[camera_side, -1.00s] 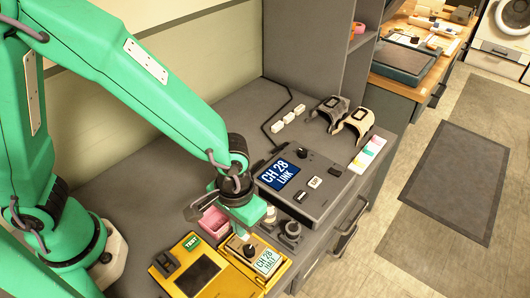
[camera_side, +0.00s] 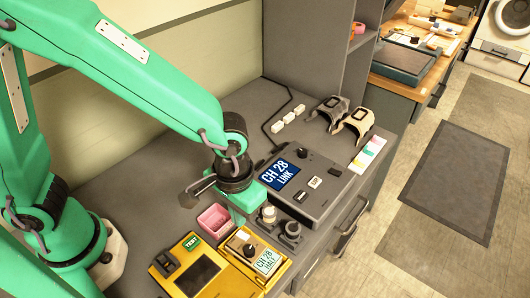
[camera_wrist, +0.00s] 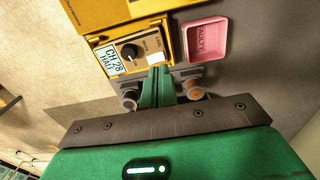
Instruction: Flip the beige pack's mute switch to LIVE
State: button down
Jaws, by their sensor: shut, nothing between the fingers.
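The beige pack (camera_side: 238,240) lies in the yellow tester (camera_side: 197,270). It carries a dark knob and a label reading CH 28 HALF. In the wrist view the pack (camera_wrist: 127,37) shows the knob, a white tab (camera_wrist: 156,58) at its near right corner and small lettering too blurred to read surely. I cannot tell the mute switch's position. My gripper (camera_wrist: 158,70) is shut and empty, its green fingertips just short of the pack's near edge in that picture. In the side view my gripper (camera_side: 247,197) is behind the pack, apart from it, its fingertips hidden.
A pink bin (camera_side: 214,219) stands close beside the pack. Two short round posts, one pale-topped (camera_side: 268,212) and one dark (camera_side: 291,231), stand beside it. A dark console (camera_side: 318,188) reading CH 28 LINK sits at the right. Two headset-like items (camera_side: 358,121) lie farther back.

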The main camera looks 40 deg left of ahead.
jog(key=shift+r, duration=1.5)
jog(key=s+a+r+t, duration=0.1)
jog(key=a+r+t, duration=0.1)
jog(key=a+r, duration=0.4)
jog(key=s+a+r+t, duration=0.2)
jog(key=a+r, duration=0.5)
jog(key=a, duration=0.9)
jog(key=shift+s+r+t, duration=0.2)
jog(key=shift+t, duration=0.6)
